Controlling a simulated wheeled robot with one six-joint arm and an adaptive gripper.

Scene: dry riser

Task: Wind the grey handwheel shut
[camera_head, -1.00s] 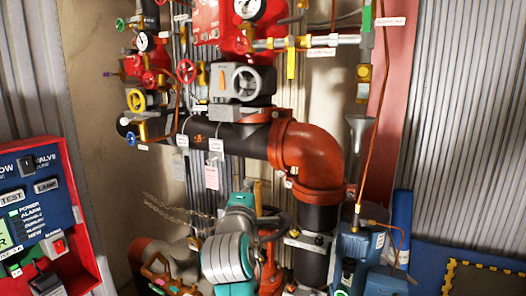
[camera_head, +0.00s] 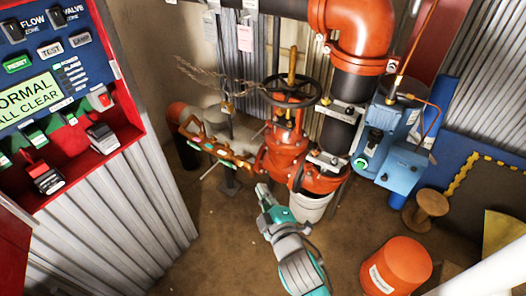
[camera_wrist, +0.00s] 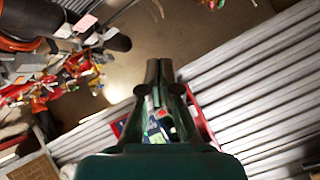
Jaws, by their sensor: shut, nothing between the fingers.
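My teal and grey arm (camera_head: 288,245) reaches up from the bottom of the head view, in front of the red valve.
A red-framed alarm panel (camera_head: 65,85) stands at left; part of it shows behind my fingers. A blue pump unit (camera_head: 390,135), an orange drum (camera_head: 396,266) and a wooden spool (camera_head: 428,208) are at right. A white bucket (camera_head: 312,206) stands below the valve.

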